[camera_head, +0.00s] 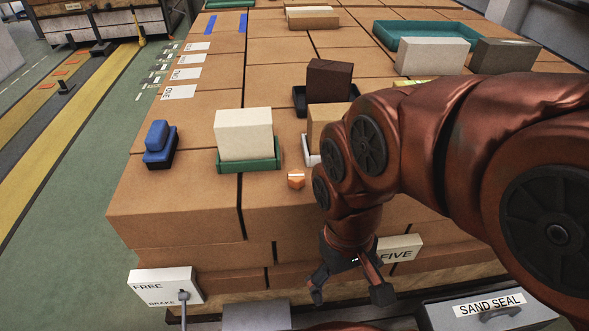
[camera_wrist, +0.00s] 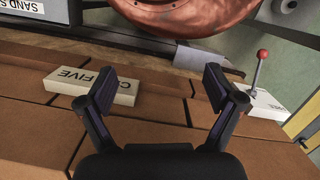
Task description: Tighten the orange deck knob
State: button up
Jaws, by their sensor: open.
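The orange deck knob (camera_head: 296,179) is a small faceted piece with a pale line across its top. It sits on the brick deck (camera_head: 190,207), in front of the green tray with the cream brick. My gripper (camera_head: 348,293) is open and empty, hanging past the deck's front edge, lower and to the right of the knob. In the wrist view my open gripper (camera_wrist: 160,88) has nothing between its fingers. The knob does not show in the wrist view.
A cream brick (camera_head: 243,134) stands in a green tray (camera_head: 249,166). A blue object (camera_head: 160,140) is to its left. A plate marked FIVE (camera_head: 399,249) is beside my gripper. A FREE/BRAKE box (camera_head: 165,284) with a lever stands at front left. A SAND SEAL box (camera_head: 488,305) is at front right.

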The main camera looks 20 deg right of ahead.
jog(key=shift+c, duration=0.2)
jog(key=shift+w, duration=0.1)
jog(key=shift+c, duration=0.7)
jog(key=shift+w+r+n, duration=0.3)
jog(key=shift+n, duration=0.1)
jog(key=shift+c, duration=1)
jog(key=w+r+n, duration=0.2)
jog(key=w+n, duration=0.1)
jog(key=n, duration=0.1)
jog(key=w+r+n+p, duration=0.1)
jog(key=w+r+n, duration=0.2)
jog(key=w+n, duration=0.1)
jog(key=w+r+n+t, duration=0.1)
jog(key=w+r+n, duration=0.2)
jog(key=w, duration=0.1)
jog(key=shift+a+n+p, duration=0.15)
jog(key=shift+n+p, duration=0.25)
jog(key=shift+c, duration=0.8)
notch_tip(320, 180, up, 6)
jog(key=n+p, duration=0.1)
jog(key=n, duration=1)
send_over(296, 175)
jog(key=shift+t, duration=0.4)
jog(key=shift+f+p, duration=1.45)
jog(key=shift+f, duration=2.5)
jog(key=shift+c, duration=0.3)
jog(key=c, duration=1.1)
